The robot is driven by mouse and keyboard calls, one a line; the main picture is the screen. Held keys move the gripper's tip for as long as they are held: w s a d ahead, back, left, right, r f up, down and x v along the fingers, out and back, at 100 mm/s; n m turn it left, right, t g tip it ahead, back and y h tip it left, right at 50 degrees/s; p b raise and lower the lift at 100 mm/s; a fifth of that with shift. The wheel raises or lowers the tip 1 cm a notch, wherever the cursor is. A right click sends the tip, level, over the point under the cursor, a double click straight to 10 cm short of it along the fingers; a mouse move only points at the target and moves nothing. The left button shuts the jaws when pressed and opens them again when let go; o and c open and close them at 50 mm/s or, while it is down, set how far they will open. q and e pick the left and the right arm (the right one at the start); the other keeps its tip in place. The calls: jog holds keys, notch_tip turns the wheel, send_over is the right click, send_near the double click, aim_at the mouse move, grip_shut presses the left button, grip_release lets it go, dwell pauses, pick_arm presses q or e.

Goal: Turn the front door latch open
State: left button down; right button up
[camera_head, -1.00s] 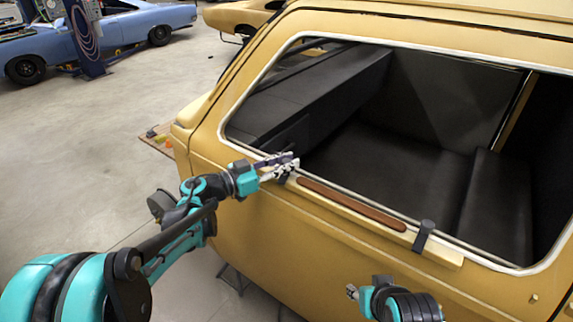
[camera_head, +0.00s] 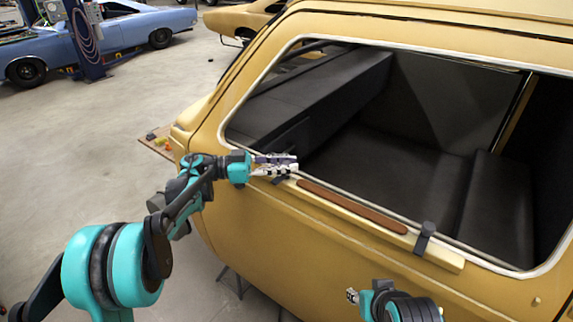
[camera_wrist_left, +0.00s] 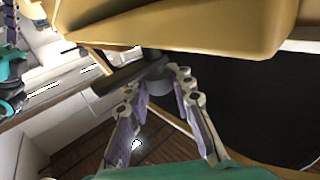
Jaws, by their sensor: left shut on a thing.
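The yellow car shell (camera_head: 235,222) fills the right of the head view, with an open window above its side. A dark latch (camera_head: 281,180) sits at the left end of the sill. My left gripper (camera_head: 288,164) is at this latch, its fingers partly covering it. In the left wrist view the fingers (camera_wrist_left: 158,84) close around the latch's round dark end (camera_wrist_left: 157,72), and a dark lever (camera_wrist_left: 118,76) runs off to the left. A second dark latch (camera_head: 424,238) stands upright farther right on the sill. My right gripper (camera_head: 351,295) is low in the head view, away from both latches.
A brown strip (camera_head: 352,206) lies along the sill between the latches. Dark panels (camera_head: 410,150) show inside the window. A blue car (camera_head: 100,40) and a blue lift post (camera_head: 84,45) stand far back left. The grey floor (camera_head: 90,150) is mostly clear.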

pick_arm(q)
jog(key=c, duration=1.3)
grip_release()
jog(key=shift+a, duration=0.1)
jog(key=s+a, duration=0.1)
jog(key=a, duration=1)
jog(key=shift+a, duration=0.4)
